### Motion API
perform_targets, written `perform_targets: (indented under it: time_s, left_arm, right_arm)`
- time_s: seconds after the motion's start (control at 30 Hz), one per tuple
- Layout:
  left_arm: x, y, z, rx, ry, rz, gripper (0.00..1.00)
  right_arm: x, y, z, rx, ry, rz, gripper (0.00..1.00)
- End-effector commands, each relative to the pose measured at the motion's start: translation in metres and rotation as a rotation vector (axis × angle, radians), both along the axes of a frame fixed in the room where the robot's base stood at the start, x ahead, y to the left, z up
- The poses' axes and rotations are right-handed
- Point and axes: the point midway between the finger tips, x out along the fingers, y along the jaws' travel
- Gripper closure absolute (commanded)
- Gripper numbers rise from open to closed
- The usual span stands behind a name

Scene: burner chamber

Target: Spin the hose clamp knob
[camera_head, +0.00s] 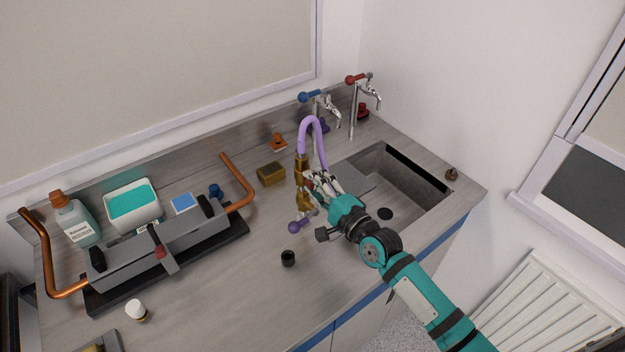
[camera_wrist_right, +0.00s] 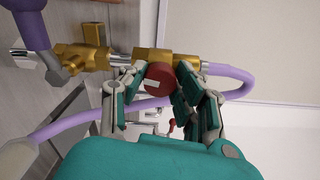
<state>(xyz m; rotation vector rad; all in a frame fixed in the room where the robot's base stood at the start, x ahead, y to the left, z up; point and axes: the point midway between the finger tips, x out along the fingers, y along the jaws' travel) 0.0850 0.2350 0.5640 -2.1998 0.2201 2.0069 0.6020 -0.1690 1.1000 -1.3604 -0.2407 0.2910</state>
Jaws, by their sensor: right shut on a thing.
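A brass fitting (camera_head: 302,172) stands upright on the counter with a purple hose (camera_head: 306,131) looping from its top. In the right wrist view the brass fitting (camera_wrist_right: 150,57) lies sideways, with a round red knob (camera_wrist_right: 160,78) facing the camera. My right gripper (camera_head: 313,182) reaches the fitting from the right. In the wrist view the fingers of my right gripper (camera_wrist_right: 159,86) are on both sides of the red knob and shut on it. In the head view the fingers mostly hide the knob. My left gripper is not in view.
A sink (camera_head: 410,180) and two taps lie to the right and behind. A purple-ended handle (camera_head: 297,227) juts out low in front of the fitting. A sponge (camera_head: 270,174) lies left of it, and a black cup (camera_head: 288,258) in front. The front counter is mostly clear.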

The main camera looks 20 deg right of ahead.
Motion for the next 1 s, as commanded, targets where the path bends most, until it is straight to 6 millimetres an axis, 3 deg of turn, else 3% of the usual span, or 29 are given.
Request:
perform_targets:
  time_s: [0.1,0.23,0.57,0.73,0.9,0.93,1.0]
  left_arm:
    - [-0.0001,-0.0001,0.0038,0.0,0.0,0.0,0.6]
    - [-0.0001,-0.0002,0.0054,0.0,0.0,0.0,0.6]
    - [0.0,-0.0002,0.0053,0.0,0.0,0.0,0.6]
    - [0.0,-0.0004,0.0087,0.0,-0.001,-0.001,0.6]
    - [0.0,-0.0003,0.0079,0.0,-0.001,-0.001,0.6]
    - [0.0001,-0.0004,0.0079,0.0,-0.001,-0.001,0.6]
    - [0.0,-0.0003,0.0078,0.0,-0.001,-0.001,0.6]
  right_arm:
    - [-0.0005,0.0007,-0.0005,0.257,0.097,0.0,1.0]
    - [-0.0003,0.0004,-0.0003,0.455,0.168,0.0,1.0]
    - [-0.0004,0.0005,-0.0011,0.503,0.186,0.001,1.0]
    - [-0.0004,0.0003,-0.0007,0.654,0.241,-0.001,1.0]
    - [-0.0005,0.0003,-0.0016,0.66,0.244,0.001,1.0]
    - [-0.0005,0.0003,-0.0016,0.66,0.244,0.001,0.67]
    - [-0.0005,0.0002,-0.0016,0.66,0.243,0.0,0.58]
